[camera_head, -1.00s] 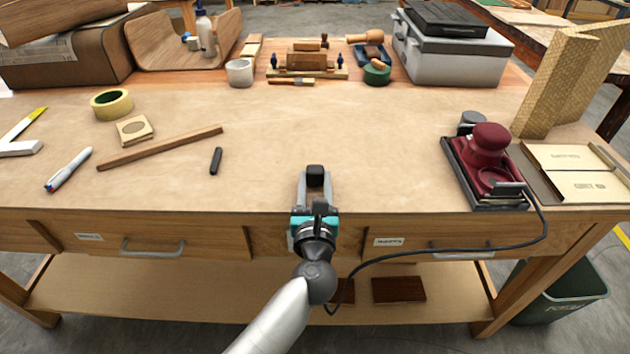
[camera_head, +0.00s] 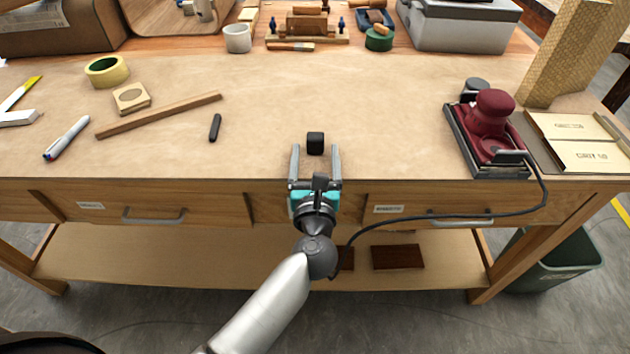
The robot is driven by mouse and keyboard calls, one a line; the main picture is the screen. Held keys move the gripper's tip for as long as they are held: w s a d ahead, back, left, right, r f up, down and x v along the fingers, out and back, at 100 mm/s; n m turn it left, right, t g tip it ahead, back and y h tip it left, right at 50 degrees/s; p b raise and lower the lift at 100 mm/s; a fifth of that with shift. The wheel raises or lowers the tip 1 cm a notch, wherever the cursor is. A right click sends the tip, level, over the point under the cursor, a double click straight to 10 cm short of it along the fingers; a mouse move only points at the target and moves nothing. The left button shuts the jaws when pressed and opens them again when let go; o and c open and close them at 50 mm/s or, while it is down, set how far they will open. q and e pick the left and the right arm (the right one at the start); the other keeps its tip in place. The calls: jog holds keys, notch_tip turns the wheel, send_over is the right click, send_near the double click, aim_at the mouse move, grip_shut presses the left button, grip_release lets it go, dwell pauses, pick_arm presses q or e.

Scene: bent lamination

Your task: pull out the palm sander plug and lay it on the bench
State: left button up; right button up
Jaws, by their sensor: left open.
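The plug, a small black block (camera_head: 315,143), lies on the bench (camera_head: 390,120) near its front edge. My left gripper (camera_head: 315,158) is open, its two fingers spread to either side at the near side of the block, with gaps visible. The palm sander (camera_head: 490,124), dark red on a dark plate, stands at the right of the bench. Its black cord (camera_head: 450,215) hangs over the front edge, loops past the drawers and passes behind my left arm. Where the cord meets the block is hidden. My right gripper is not in view.
A black stick (camera_head: 215,127), a wood strip (camera_head: 160,115), a marker (camera_head: 67,138) and a tape roll (camera_head: 106,71) lie to the left. Sandpaper packs (camera_head: 575,138) lie right of the sander. The bench between block and sander is clear.

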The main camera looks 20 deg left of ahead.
pick_arm(q)
jog(key=v, duration=1)
jog(key=shift+s, duration=0.2)
jog(key=shift+r, duration=0.1)
jog(key=s+d+f+m+g+h, duration=0.2)
jog(key=s+f+m+h, duration=0.15)
jog(key=f+m, duration=0.85)
jog(key=s+d+f+m+g+h, duration=0.15)
jog(key=f+m+h, duration=0.25)
jog(key=f+m, duration=0.85)
jog(key=s+a+f+m+g+y, duration=0.1)
jog(key=s+a+f+m+g, duration=0.3)
jog(key=s+f, duration=0.3)
jog(key=s+a+f+m+g, duration=0.4)
jog(key=s+f+m, duration=0.3)
jog(key=s, duration=0.4)
jog(key=s+a+f+m+g+y, duration=0.1)
jog(key=s+a+f+m+g, duration=0.3)
jog(key=s, duration=0.6)
notch_tip(320, 180, down, 3)
jog(key=shift+a+f+m+y, duration=0.1)
jog(key=shift+a+m+y, duration=0.2)
jog(key=shift+m, duration=0.75)
jog(key=shift+g, duration=0.25)
